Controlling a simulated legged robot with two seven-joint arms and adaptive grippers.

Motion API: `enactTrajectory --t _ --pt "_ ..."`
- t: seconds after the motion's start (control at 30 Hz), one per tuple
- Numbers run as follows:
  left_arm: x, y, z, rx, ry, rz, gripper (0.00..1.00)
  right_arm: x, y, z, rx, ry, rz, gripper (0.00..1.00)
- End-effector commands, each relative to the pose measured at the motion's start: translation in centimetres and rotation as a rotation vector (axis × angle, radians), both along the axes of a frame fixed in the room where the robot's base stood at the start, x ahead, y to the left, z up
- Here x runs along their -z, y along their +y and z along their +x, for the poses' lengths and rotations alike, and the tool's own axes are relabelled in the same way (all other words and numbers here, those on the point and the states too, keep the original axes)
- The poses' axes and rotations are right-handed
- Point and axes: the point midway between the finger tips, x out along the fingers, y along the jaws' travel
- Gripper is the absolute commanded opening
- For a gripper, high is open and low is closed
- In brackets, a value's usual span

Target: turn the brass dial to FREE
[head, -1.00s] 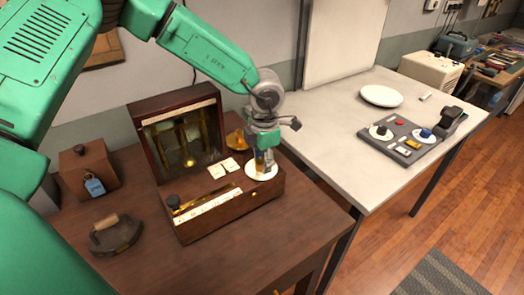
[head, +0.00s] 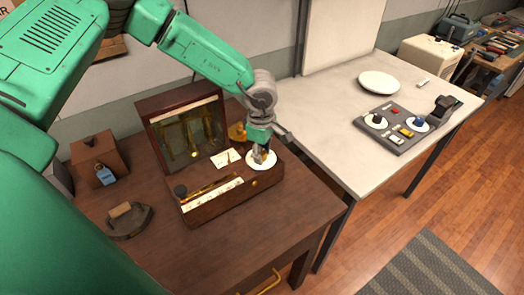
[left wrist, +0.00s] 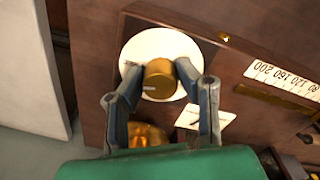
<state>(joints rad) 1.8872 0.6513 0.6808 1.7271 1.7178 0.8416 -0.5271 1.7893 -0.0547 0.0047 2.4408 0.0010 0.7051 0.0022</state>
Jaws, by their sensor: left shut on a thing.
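The brass dial (left wrist: 159,79) is a round knob on a white disc (left wrist: 150,45), set in the top of an open wooden case. My left gripper (left wrist: 157,72) has its fingers on both sides of the knob and is shut on it. In the head view my left gripper (head: 262,154) points down onto the white disc (head: 271,162) at the case's right end and hides the knob. The disc's markings, including FREE, cannot be read. My right gripper is not in view.
The wooden case (head: 218,211) has a raised mirrored lid (head: 190,130) and a numbered scale (head: 213,194). A flat iron (head: 129,220) and a padlocked box (head: 99,160) stand left. A pale table (head: 325,120) with a control panel (head: 393,128) stands right.

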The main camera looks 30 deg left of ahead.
Motion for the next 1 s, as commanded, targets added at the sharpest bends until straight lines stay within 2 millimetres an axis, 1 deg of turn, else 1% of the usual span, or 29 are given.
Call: enactTrajectory --t 0.2,0.43,0.63,1.0 --pt "-0.05 -0.06 0.23 0.151 -0.007 -0.005 0.0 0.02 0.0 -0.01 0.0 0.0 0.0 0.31" --pt "-0.09 0.01 0.35 0.255 -0.01 -0.004 0.0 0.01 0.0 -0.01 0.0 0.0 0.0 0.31" --pt "-0.16 0.05 0.43 0.295 -0.012 -0.003 0.0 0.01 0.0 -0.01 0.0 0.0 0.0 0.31" --pt "-0.24 0.11 0.45 0.303 -0.013 -0.002 0.0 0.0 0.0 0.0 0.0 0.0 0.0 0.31"
